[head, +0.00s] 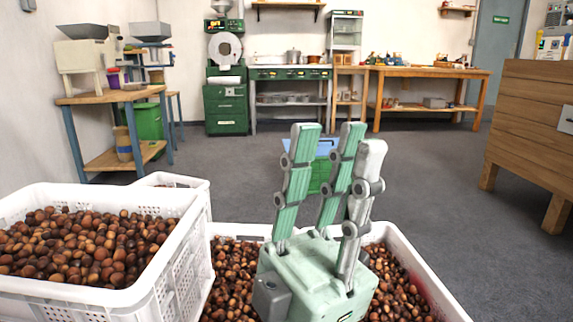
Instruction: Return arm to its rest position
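My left gripper (338,142) stands upright in the middle of the head view, green and grey, with its several fingers pointing up. The fingers are spread apart and nothing is between them, so it is open and empty. Its palm shows in front of a white crate (432,272) of brown chestnuts and hides part of it. I cannot tell whether it touches the nuts. My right gripper is not in view.
A second white crate (172,268) full of chestnuts stands at the left. A blue and green container (318,176) is partly hidden behind my fingers. A wooden cabinet (530,120) stands at the right. Grey floor (420,180) lies open between, with workbenches (430,75) along the back wall.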

